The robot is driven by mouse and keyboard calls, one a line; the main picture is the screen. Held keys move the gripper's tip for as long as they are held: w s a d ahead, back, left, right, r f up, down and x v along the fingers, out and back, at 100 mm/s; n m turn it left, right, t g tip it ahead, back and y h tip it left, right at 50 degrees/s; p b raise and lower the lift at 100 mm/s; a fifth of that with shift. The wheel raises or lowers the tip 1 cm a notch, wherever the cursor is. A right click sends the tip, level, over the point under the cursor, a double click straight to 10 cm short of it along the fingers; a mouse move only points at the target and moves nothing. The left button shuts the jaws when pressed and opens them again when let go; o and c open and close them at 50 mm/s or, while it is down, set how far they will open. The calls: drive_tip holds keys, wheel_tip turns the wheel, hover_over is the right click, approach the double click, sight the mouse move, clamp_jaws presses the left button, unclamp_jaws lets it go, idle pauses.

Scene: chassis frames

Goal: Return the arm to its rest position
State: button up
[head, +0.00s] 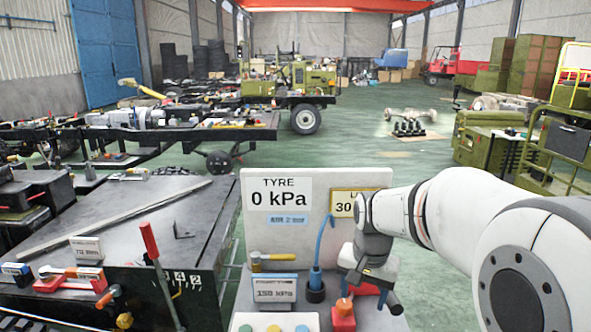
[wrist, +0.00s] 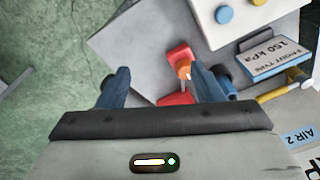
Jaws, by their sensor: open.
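My white arm (head: 450,215) reaches in from the right in the head view. My gripper (head: 371,291) hangs low over the small stand, just behind a red block with an orange knob (head: 343,316). In the wrist view my gripper (wrist: 166,84) has its two blue fingers spread wide. The red block (wrist: 179,56) shows between and beyond them, nearer the right finger. I see nothing held. The exact gap between fingers and block cannot be told.
A grey board (head: 372,181) reading "TYRE 0 kPa" stands behind the gripper. A black workbench (head: 150,225) is further left. Green floor (head: 370,150) lies open behind.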

drive_tip(key=s+n+t, duration=0.1)
drive_tip(key=s+n, duration=0.4)
drive_tip(key=s, duration=1.1)
drive_tip(key=shift+s+d+f, duration=0.25)
drive_tip(key=shift+s+d, duration=0.05)
drive_tip(key=shift+d, duration=0.05)
